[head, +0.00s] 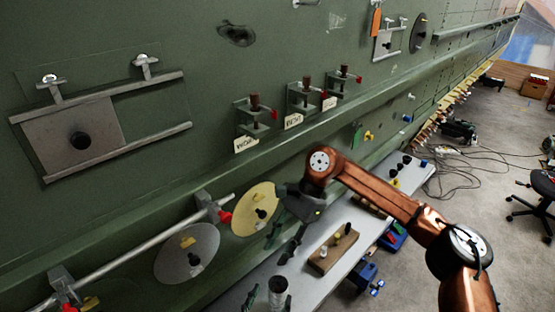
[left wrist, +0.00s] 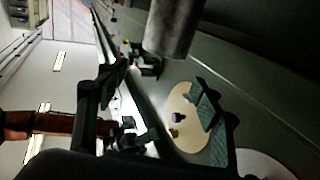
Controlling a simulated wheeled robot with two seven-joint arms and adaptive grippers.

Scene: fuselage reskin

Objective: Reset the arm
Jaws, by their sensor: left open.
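My right arm comes in from the right in the head view, coppery brown. Its dark gripper (head: 284,240) hangs just right of a yellow disc on the green fuselage, fingers apart with nothing visible between them.
A grey disc (head: 187,252) and a clamped rod (head: 128,246) are at lower left on the fuselage. The bench (head: 318,233) below holds a wooden block (head: 333,250) and small tools. Three brackets (head: 300,98) stick out above. Cables (head: 465,175) and a chair (head: 538,200) are on the floor.

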